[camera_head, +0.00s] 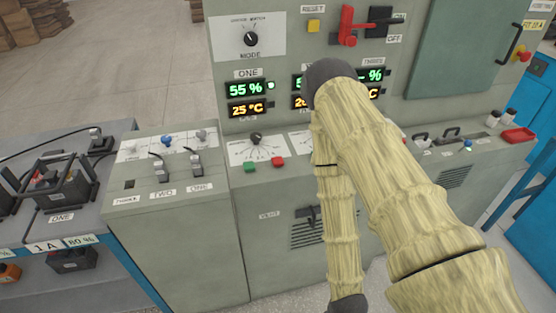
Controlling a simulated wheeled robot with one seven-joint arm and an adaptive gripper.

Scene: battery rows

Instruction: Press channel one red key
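The red key (278,161) is a small raised block on the sloped ledge of the grey console (280,190), under the channel ONE displays. A green key (250,167) sits just left of it. A black knob (256,138) with a dial plate is above the two keys. The upper display (246,89) reads 55 % in green and the lower display (246,107) reads 25 °C in orange. My arm, in a pale yellow sleeve, crosses the console right of the red key and hides part of the other channels. My gripper is out of view.
A lower cabinet (180,215) with plugs labelled TWO and ONE stands left of the console. A battery bench (50,225) is at far left. A red lever (350,25) and MODE knob (250,39) are above. A red tray (518,135) lies at right.

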